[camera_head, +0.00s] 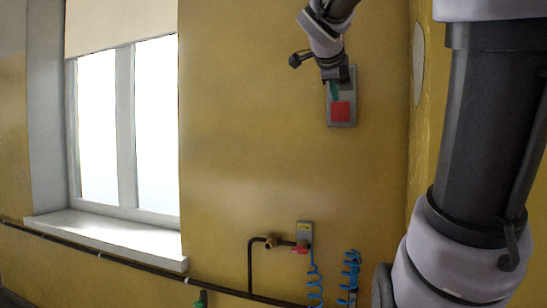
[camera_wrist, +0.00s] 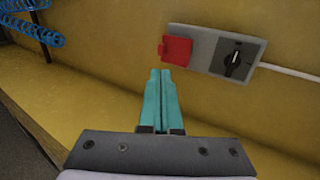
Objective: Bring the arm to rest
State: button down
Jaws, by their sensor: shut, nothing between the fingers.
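My gripper (camera_head: 334,92) is at the wall, in front of a grey box with a red square, at the top middle of the head view. In the wrist view its two teal fingers (camera_wrist: 160,75) lie side by side, closed and empty. The grey box (camera_wrist: 207,46) carries a red flap or cover (camera_wrist: 176,51) and a black rotary knob (camera_wrist: 238,59). The fingertips point just below and left of the red part. I cannot tell whether they touch it. In the head view the arm partly hides the top of the box (camera_head: 351,90).
A window (camera_head: 98,130) with a white sill (camera_head: 105,236) is at left. Below the box, a dark pipe (camera_head: 252,265) with a brass valve, a small grey box (camera_head: 304,231) and blue coiled hoses (camera_head: 351,270) line the yellow wall. The wall between is bare.

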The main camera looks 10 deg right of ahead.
jog(key=shift+f, duration=0.1)
jog(key=s+a+f+n+g+y, duration=0.1)
jog(key=s+a+f+n+y, duration=0.2)
jog(key=f+n, duration=0.4)
jog(key=s+a+f+n+g+y, duration=0.1)
jog(key=s+a+f+n+y, duration=0.2)
jog(key=s+f+n, duration=0.3)
jog(key=s+a+f+n+g+y, duration=0.1)
jog(key=s+a+f+n+y, duration=0.2)
jog(key=f+n, duration=0.4)
jog(key=shift+s+a+f+n, duration=0.4)
jog(key=shift+s+a+f, duration=0.1)
jog(key=shift+s+f, duration=0.35)
jog(key=shift+d, duration=0.1)
